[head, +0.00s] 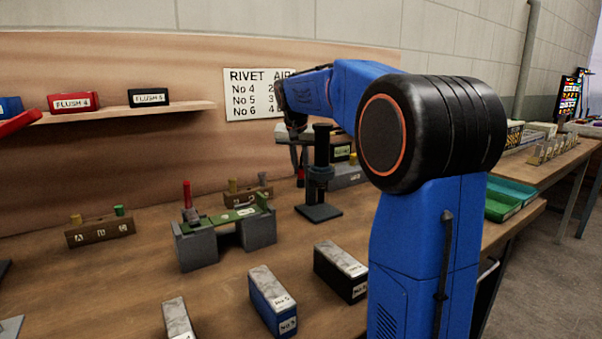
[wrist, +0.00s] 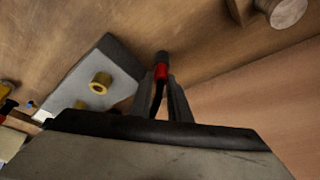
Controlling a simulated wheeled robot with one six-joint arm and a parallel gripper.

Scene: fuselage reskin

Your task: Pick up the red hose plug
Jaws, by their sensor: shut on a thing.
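The red hose plug (wrist: 162,72) shows in the wrist view at the tips of my gripper (wrist: 168,90), a red band with dark ends. My gripper is shut on it. In the head view the red plug (head: 300,176) hangs below my gripper (head: 298,148), just left of the black press stand. My wrist and fingers are partly lost against dark shapes there. I cannot tell whether the plug's lower end touches anything.
The black press stand (head: 319,190) stands close right of the plug. A grey block with a brass fitting (wrist: 101,83) is near it in the wrist view. A green plate on grey blocks (head: 197,248) sits left. Labelled boxes (head: 272,300) stand in front.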

